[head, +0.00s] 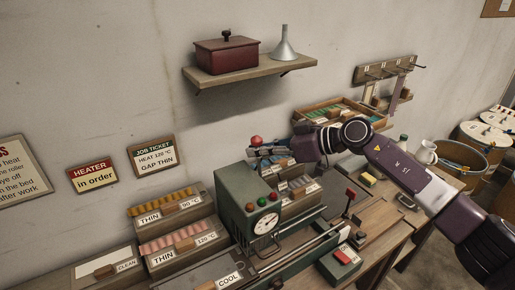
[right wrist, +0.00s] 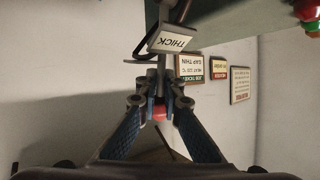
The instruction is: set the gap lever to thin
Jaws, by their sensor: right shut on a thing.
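My right gripper (head: 264,151) reaches in from the right to the far side of the green press (head: 240,205). In the right wrist view its blue fingers (right wrist: 160,108) are shut on the red knob (right wrist: 159,113) of the gap lever. The red knob (head: 257,141) shows at the fingertips in the head view. A THICK label (right wrist: 173,41), upside down, is just beyond the fingers, close to the lever's shaft. The fingers cover part of the lever. No gap label reading THIN shows on the press. My left gripper is not in view.
The job ticket (head: 155,155) on the wall reads heat 120 °C, gap thin. THIN racks (head: 173,205) stand left of the press. A red-handled lever (head: 349,194) and a red button box (head: 341,258) are to its right. A shelf (head: 250,75) hangs above.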

